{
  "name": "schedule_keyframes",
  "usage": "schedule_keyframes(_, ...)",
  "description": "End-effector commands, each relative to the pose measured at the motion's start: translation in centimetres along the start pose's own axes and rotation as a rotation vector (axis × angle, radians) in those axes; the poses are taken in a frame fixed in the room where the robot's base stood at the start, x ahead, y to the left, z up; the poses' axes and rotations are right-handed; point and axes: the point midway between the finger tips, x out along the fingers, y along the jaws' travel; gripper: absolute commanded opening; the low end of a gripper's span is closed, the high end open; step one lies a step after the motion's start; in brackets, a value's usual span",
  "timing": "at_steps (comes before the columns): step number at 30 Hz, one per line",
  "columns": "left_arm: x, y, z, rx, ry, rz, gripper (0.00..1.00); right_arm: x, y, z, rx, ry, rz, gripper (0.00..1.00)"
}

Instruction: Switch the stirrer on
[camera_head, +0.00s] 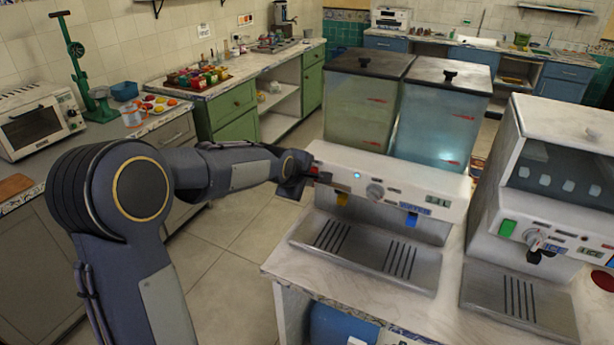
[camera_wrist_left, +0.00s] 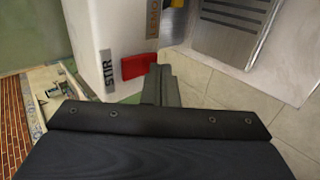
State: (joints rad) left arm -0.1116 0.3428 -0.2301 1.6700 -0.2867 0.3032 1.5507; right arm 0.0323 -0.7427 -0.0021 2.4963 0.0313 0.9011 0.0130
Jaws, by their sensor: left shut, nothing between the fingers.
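The juice dispenser (camera_head: 405,183) stands on the counter, with a green tank (camera_head: 362,105) and a blue tank (camera_head: 440,112) above its white front panel. A red switch (camera_wrist_left: 138,66) sits on the panel beside a label reading STIR (camera_wrist_left: 107,68) in the left wrist view. It shows only as a small red patch by my fingers in the head view. My left gripper (camera_head: 322,176) is shut and empty at the left end of the panel. Its closed fingertips (camera_wrist_left: 160,74) are right beside the red switch; I cannot tell whether they touch it.
The panel also has a round knob (camera_head: 375,191), a yellow tap (camera_head: 342,199) and a blue tap (camera_head: 411,219) over a metal drip tray (camera_head: 370,250). A second machine (camera_head: 550,190) with a green switch (camera_head: 507,228) stands at the right. Open tiled floor (camera_head: 235,240) lies to the left.

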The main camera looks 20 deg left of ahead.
Motion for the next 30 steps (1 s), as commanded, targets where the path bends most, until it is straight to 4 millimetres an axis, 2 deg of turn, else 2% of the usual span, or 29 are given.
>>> schedule_keyframes(12, 0.4, 0.2, 0.1, 0.0, -0.001, 0.001, 0.0, -0.1, 0.0, 0.0, 0.0, 0.0, 0.0, 0.51)
schedule_keyframes(17, 1.1, -0.2, 0.1, 0.001, -0.001, 0.035, 0.0, 1.6, 0.7, 0.8, 0.0, 0.0, 0.0, 0.51)
schedule_keyframes(30, 0.2, 0.8, 0.1, 0.001, -0.001, 0.038, 0.0, 0.7, 0.3, 0.3, 0.0, 0.0, 0.0, 0.51)
